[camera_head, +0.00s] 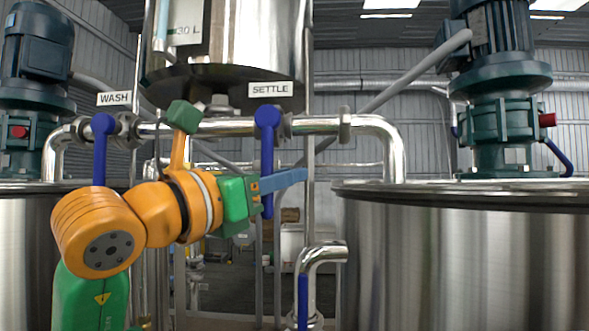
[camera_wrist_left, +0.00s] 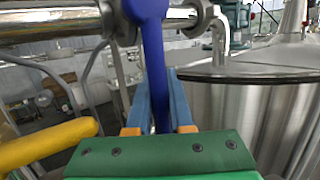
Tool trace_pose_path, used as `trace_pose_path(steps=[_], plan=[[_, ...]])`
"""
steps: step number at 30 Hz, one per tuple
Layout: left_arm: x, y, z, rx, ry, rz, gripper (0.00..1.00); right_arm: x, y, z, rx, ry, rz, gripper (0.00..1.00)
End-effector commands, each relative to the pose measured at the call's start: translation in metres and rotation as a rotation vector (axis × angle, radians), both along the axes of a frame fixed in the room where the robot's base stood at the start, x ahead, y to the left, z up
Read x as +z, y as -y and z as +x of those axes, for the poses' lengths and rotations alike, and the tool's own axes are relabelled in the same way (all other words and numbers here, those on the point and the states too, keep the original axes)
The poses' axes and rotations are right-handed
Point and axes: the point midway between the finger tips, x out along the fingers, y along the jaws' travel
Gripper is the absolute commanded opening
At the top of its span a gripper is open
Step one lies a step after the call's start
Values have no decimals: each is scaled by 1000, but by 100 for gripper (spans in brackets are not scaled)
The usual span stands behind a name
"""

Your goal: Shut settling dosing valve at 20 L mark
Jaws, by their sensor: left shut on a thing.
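The settle valve's blue handle (camera_head: 267,150) hangs straight down from the horizontal steel pipe, under the label SETTLE (camera_head: 270,89). My left gripper (camera_head: 285,181) has its blue fingers around the lower part of this handle. In the left wrist view the handle (camera_wrist_left: 153,50) runs down between the two fingers (camera_wrist_left: 156,90), and the gripper is shut on it. The dosing tank (camera_head: 262,35) is above, with a 30 L mark (camera_head: 188,30) at the top edge. The 20 L mark and the liquid level cannot be made out. My right gripper is not in view.
A second blue handle (camera_head: 99,155) hangs under the label WASH (camera_head: 114,98), close to my left arm. A large steel tank (camera_head: 460,265) with a motor stands right, another left (camera_head: 20,250). A bent pipe with a blue handle (camera_head: 303,300) is below.

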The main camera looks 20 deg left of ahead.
Motion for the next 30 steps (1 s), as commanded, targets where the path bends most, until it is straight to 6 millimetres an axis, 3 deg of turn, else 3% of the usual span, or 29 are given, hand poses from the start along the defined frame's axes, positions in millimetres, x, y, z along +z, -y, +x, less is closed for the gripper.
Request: trace_pose_path(steps=[5,6,8,9,18,24,30], plan=[[2,-1,-1,2,8,-3,0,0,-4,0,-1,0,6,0],[2,-1,-1,2,8,-4,30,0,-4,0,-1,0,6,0],[2,-1,-1,2,7,-4,46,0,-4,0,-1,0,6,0],[2,-1,-1,2,7,-4,50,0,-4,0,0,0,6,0],[-1,-1,-4,1,6,-4,50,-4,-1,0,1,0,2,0],[-13,-15,-42,4,11,-5,50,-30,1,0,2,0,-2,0],[-15,-23,-66,2,7,-5,50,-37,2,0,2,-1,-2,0]])
